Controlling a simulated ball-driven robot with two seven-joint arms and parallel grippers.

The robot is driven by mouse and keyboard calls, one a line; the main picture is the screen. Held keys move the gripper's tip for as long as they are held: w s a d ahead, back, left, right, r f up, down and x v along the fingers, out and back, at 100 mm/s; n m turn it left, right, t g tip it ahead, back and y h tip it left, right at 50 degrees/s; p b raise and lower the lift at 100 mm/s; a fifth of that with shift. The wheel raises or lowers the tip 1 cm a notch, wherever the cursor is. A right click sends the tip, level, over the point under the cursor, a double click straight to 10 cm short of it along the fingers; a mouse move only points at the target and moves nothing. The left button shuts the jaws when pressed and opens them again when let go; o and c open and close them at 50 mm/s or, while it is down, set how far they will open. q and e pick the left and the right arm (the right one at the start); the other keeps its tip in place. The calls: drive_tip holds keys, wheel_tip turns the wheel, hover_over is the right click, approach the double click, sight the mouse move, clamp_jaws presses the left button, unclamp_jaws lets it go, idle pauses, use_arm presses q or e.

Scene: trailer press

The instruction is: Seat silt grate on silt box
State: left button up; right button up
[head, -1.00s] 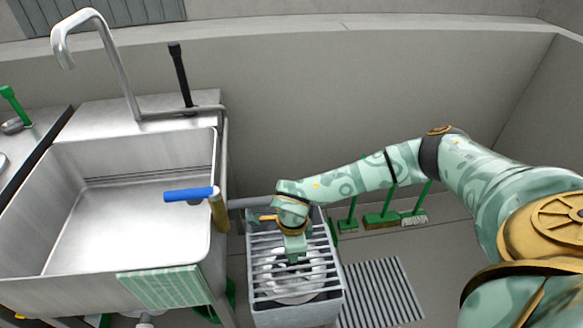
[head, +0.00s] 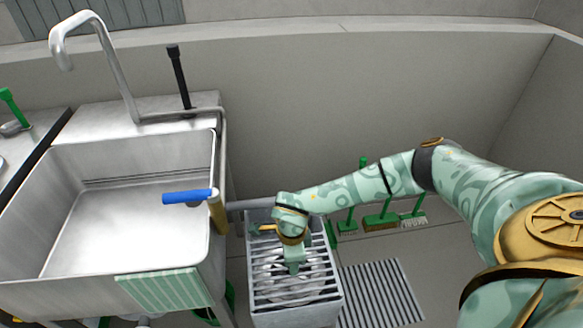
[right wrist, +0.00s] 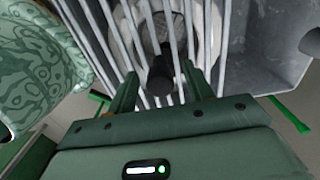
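The silt grate (head: 318,272), a panel of grey metal bars, lies across the top of the grey silt box (head: 296,317), to the right of the sink. It looks level and inside the box rim; my arm hides part of its far end. My right gripper (head: 293,268) points down over the middle of the grate. In the right wrist view its fingers (right wrist: 160,78) stand apart on either side of a black knob (right wrist: 160,70), with gaps on both sides. Pale round shapes show under the bars (right wrist: 187,35). My left gripper is not in view.
A steel sink (head: 130,225) with a blue-handled lever (head: 187,196) over its right edge stands left of the box. A slotted floor drain (head: 380,293) lies to the right. Green brushes (head: 381,220) stand by the back wall.

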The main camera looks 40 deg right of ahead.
wheel_tip(320, 180, up, 5)
drive_tip(key=shift+w+f+p, duration=0.1)
drive_tip(key=shift+f+p, duration=0.1)
drive_tip(key=shift+p, duration=1.05)
use_arm(q)
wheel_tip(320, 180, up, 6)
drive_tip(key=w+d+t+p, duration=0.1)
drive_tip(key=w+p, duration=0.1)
drive_tip(key=p, duration=0.3)
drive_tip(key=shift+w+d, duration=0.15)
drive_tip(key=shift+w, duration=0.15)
use_arm(e)
wheel_tip(320, 180, up, 12)
drive_tip(key=shift+f, duration=0.15)
